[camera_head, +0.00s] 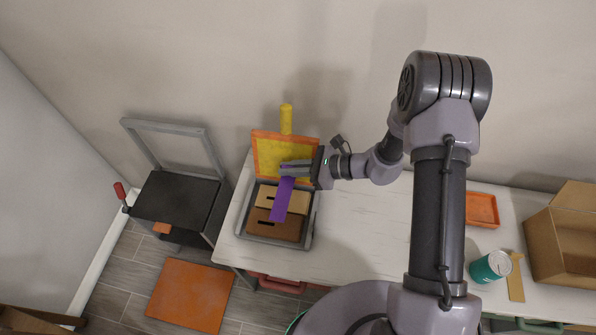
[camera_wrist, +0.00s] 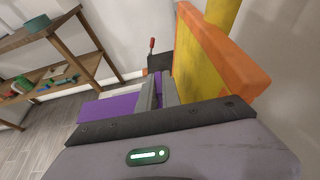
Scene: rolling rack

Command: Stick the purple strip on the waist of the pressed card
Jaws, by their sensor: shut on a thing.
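My gripper (camera_head: 284,169) is shut on the purple strip (camera_head: 281,203). The strip hangs in front of the tan piece (camera_head: 265,196) and the brown piece (camera_head: 262,226), which lie in a grey tray (camera_head: 311,230). Both pieces show a dark slot. I cannot tell whether the strip touches them or which is the pressed card. In the wrist view the strip (camera_wrist: 108,106) sticks out left of the closed fingers (camera_wrist: 160,92). The strip's far end and the cards are hidden there.
An open yellow lid with an orange frame (camera_head: 256,136) and yellow handle (camera_head: 286,119) stands behind the tray, close to my gripper. A black box with a raised grey frame (camera_head: 178,205) stands left. A teal can (camera_head: 490,267), orange tray (camera_head: 483,209) and cardboard box (camera_head: 556,245) are right.

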